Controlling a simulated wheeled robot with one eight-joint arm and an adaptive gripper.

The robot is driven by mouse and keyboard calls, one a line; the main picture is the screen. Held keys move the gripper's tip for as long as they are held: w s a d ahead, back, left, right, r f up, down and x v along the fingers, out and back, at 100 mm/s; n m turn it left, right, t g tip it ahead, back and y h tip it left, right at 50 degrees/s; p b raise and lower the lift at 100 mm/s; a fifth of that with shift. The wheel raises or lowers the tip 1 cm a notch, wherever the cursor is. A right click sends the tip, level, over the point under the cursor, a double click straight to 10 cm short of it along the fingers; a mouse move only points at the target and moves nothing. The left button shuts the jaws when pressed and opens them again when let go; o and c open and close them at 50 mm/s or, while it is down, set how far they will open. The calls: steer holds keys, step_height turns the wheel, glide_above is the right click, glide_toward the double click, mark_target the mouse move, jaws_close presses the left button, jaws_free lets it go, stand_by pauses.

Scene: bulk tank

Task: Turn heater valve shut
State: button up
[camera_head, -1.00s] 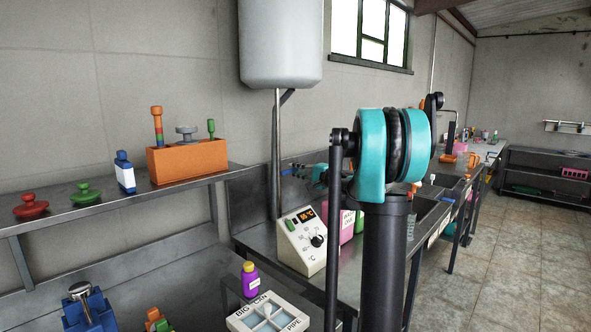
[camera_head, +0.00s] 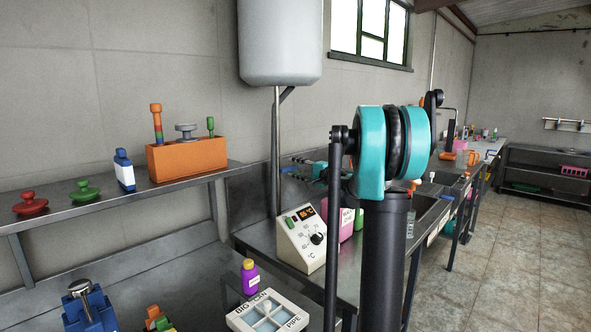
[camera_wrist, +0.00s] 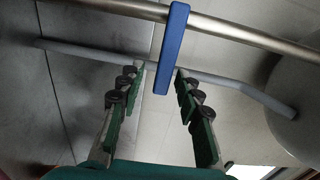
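The blue valve lever (camera_wrist: 171,48) shows in the wrist view, crossing the metal pipe (camera_wrist: 235,33). Its free end points down in the picture, toward my gripper. My gripper (camera_wrist: 160,70) is open, with one green-padded finger on each side of the lever's lower end. I see a gap on both sides, so it does not appear gripped. In the head view my gripper (camera_head: 297,163) is beside the vertical pipe (camera_head: 276,150) under the grey tank (camera_head: 281,42).
A white heater control box (camera_head: 302,238) stands on the steel counter below my gripper. A pink container (camera_head: 347,225) is beside it. A shelf at left holds an orange block (camera_head: 188,160) with tools. The wall is close behind the pipe.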

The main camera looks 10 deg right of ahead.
steer(key=v, duration=1.2)
